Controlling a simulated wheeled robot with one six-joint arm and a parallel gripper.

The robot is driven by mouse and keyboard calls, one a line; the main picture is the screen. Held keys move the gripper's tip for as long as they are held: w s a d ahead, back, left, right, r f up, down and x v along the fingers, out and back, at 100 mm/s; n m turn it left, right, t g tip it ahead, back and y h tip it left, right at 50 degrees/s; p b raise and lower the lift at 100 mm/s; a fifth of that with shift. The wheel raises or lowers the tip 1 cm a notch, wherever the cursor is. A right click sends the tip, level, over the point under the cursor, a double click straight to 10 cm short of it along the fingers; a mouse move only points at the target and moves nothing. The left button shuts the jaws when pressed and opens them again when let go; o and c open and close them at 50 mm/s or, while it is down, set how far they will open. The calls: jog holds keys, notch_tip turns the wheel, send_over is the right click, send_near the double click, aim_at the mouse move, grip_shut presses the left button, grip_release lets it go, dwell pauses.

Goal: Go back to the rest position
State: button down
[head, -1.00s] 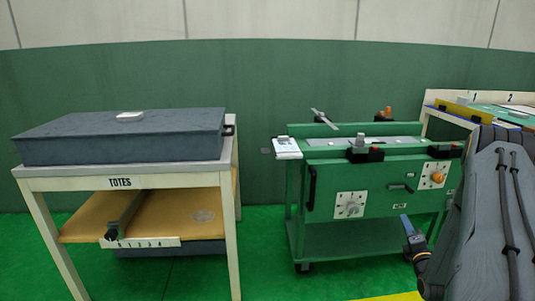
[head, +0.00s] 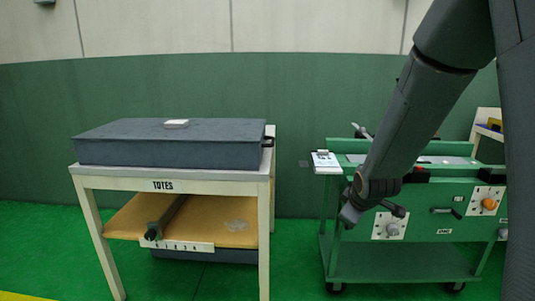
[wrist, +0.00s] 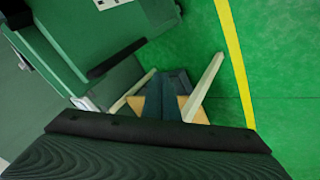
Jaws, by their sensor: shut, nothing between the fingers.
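My arm comes down from the upper right of the head view, and my gripper (head: 349,214) is at its lower end, in front of the left part of the green cart (head: 400,262). It is small and dark there. In the wrist view the dark housing of my gripper fills the bottom, and narrow dark fingers (wrist: 163,98) show close together above it. The gripper is shut and holds nothing. I cannot tell from the head view how far it is from the cart.
The totes table (head: 170,184) stands at left with a grey tote (head: 190,150) on top and a white item (head: 176,124) on its lid. A white card (head: 325,160) sits at the cart's left corner. Green floor lies between table and cart. A yellow floor line (wrist: 232,60) shows in the wrist view.

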jog(key=s+a+r+m+g, duration=0.25)
jog(key=s+a, duration=0.25)
jog(key=s, duration=0.6)
jog(key=s+a+r+m+g+p, duration=0.1)
jog(key=s+a+r+m+g, duration=0.3)
jog(key=s, duration=0.7)
jog(key=s+a+r+g, duration=0.1)
jog(key=s+a, duration=0.5)
jog(key=s, duration=0.5)
jog(key=d+r+m+p, duration=0.3)
jog(key=d+r+p, duration=0.8)
jog(key=p, duration=1)
notch_tip(320, 180, up, 3)
jog(key=shift+s+f, duration=0.15)
jog(key=shift+s, duration=0.05)
